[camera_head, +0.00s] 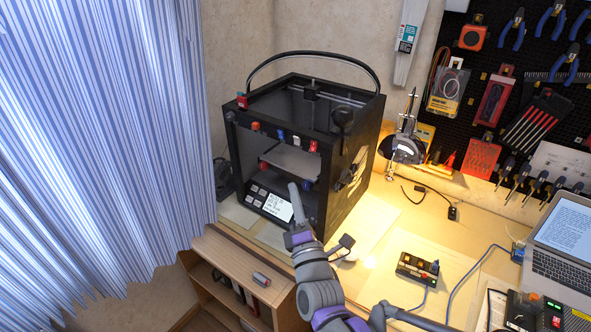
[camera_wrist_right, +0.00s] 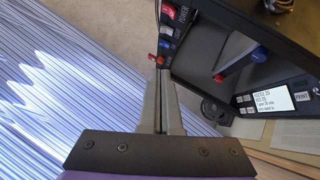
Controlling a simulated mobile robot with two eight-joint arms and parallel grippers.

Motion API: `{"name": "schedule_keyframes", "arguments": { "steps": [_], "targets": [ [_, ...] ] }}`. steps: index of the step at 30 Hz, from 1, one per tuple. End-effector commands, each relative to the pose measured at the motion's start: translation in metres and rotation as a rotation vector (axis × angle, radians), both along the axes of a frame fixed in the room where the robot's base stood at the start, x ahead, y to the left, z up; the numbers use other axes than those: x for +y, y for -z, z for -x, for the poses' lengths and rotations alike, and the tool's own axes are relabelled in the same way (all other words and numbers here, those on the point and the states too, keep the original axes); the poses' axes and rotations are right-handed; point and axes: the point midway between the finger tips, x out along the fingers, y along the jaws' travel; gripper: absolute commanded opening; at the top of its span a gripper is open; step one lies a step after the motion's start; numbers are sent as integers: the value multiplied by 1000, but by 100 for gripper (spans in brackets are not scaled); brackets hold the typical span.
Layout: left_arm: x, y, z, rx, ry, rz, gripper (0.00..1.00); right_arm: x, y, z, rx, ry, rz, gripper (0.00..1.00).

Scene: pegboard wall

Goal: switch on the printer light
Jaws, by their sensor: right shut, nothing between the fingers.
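The black 3D printer (camera_head: 357,165) stands on the worktable, open at the front. Small red, blue and white switches (camera_head: 281,135) run along its upper front edge. A lower panel holds a lit display (camera_head: 278,207) and several grey buttons. My right gripper (camera_head: 293,185) is shut and empty, with its fingertips in front of the printer. In the wrist view, the fingers (camera_wrist_right: 162,76) point towards the coloured switches (camera_wrist_right: 168,32), beside a small red and blue pair; I cannot tell if they touch. Which switch works the light is unclear. My left gripper is not in view.
A striped curtain (camera_head: 90,140) hangs at the left. A low wooden shelf (camera_head: 225,255) stands in front of the table. A desk lamp (camera_head: 405,148), a small black switch box (camera_head: 417,268) and a laptop (camera_head: 562,240) are to the right. A pegboard (camera_head: 560,100) holds tools.

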Motion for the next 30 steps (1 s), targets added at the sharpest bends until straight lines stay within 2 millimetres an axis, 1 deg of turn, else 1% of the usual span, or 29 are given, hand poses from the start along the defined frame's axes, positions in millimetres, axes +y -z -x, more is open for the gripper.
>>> {"name": "schedule_keyframes", "arguments": {
  "steps": [5,9,14,15,21,24,30],
  "targets": [
    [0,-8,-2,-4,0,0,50,6,-11,-30,-1,2,2,0],
    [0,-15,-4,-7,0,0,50,12,-21,-59,0,1,0,0],
    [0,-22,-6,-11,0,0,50,18,-30,-89,0,0,1,0],
    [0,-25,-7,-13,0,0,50,14,-34,-94,-1,2,1,0],
    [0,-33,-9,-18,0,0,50,0,-43,-111,-1,2,0,0],
    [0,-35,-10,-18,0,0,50,-3,-45,-115,0,1,0,0],
    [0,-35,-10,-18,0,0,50,-4,-45,-116,1,0,-1,0]
  ]
}}
